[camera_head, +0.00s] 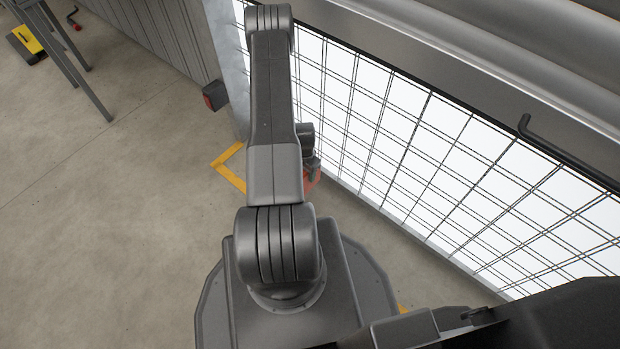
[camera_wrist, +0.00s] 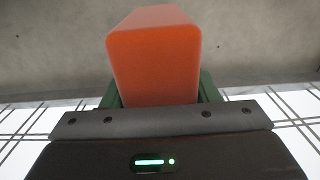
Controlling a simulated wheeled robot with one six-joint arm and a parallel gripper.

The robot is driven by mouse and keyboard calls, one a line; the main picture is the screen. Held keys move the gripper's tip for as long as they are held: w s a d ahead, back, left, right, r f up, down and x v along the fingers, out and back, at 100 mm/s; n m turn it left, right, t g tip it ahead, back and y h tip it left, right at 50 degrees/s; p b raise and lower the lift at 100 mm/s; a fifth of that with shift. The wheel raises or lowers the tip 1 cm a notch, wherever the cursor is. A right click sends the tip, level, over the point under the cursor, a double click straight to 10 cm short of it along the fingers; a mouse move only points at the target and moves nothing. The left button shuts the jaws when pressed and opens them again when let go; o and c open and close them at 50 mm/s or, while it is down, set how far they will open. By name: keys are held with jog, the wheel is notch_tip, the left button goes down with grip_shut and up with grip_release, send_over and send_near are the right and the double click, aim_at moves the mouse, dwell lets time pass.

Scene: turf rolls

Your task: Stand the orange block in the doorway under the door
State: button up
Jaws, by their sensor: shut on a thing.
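In the wrist view the orange block (camera_wrist: 155,60) sits between the green fingers of my gripper (camera_wrist: 158,88). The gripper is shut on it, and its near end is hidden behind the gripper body. In the head view a small orange-red part of the block (camera_head: 312,184) shows beside my arm; the arm hides most of it and of my gripper (camera_head: 314,169). A grey metal panel with a dark lower edge, seemingly the door (camera_head: 455,55), runs across the upper right. Below it is a bright opening crossed by wire grid (camera_head: 430,160).
A yellow floor marking (camera_head: 229,168) lies left of my arm, near a grey post (camera_head: 228,75) with a dark red-faced box (camera_head: 215,96). A black bent handle (camera_head: 560,150) stands out at the right. A legged stand (camera_head: 75,65) is at upper left.

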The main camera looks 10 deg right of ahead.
jog(key=shift+w+d+f+b, duration=0.55)
jog(key=shift+w+d+f, duration=0.35)
jog(key=shift+d, duration=0.15)
notch_tip(320, 180, down, 5)
jog(key=shift+s+f+b, duration=0.1)
jog(key=shift+b, duration=1)
jog(key=shift+d+f, duration=0.1)
jog(key=shift+d, duration=0.05)
jog(key=shift+b, duration=0.3)
jog(key=o, duration=1)
jog(key=shift+o, duration=0.2)
